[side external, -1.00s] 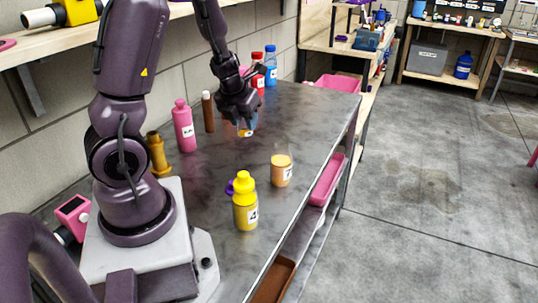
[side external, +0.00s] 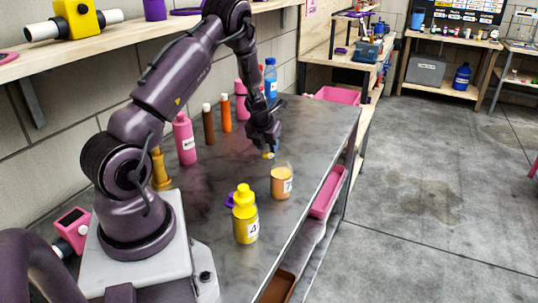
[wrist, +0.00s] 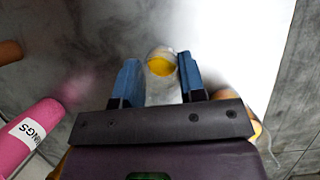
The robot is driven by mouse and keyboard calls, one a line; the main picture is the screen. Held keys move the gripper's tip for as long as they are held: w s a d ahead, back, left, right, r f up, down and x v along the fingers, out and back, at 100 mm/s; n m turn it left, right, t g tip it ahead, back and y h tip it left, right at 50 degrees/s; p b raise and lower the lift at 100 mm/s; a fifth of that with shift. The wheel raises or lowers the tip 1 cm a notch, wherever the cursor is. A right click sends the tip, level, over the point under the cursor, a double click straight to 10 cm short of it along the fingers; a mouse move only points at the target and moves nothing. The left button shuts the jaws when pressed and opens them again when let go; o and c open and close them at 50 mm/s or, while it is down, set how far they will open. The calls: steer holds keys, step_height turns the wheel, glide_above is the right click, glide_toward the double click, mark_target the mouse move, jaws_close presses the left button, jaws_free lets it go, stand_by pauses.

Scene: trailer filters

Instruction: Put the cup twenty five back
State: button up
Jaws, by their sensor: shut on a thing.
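My gripper (side external: 267,150) is above the grey metal table (side external: 215,180), shut on a small clear cup (wrist: 160,62) with yellow contents. In the wrist view, the cup sits between the blue fingertips of my gripper (wrist: 157,75). In the side view only a bit of the cup (side external: 268,156) shows below the fingers, and no number on it can be read. Another clear cup (side external: 281,183) with orange-tan contents and a numbered label stands upright on the table, a little nearer the camera than my gripper and apart from it.
A yellow bottle (side external: 245,215) stands at the near side. A pink bottle (side external: 184,140), a brown bottle (side external: 208,125), an orange bottle (side external: 225,113) and a blue bottle (side external: 270,78) stand along the wall side. The table's long edge drops off at right, above a pink tray (side external: 328,192).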

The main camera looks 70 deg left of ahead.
mark_target(269, 154)
steer(key=shift+w+a+f, duration=0.25)
steer(key=shift+f, duration=1.8)
steer(key=shift+f, duration=0.15)
steer(key=o, duration=0.9)
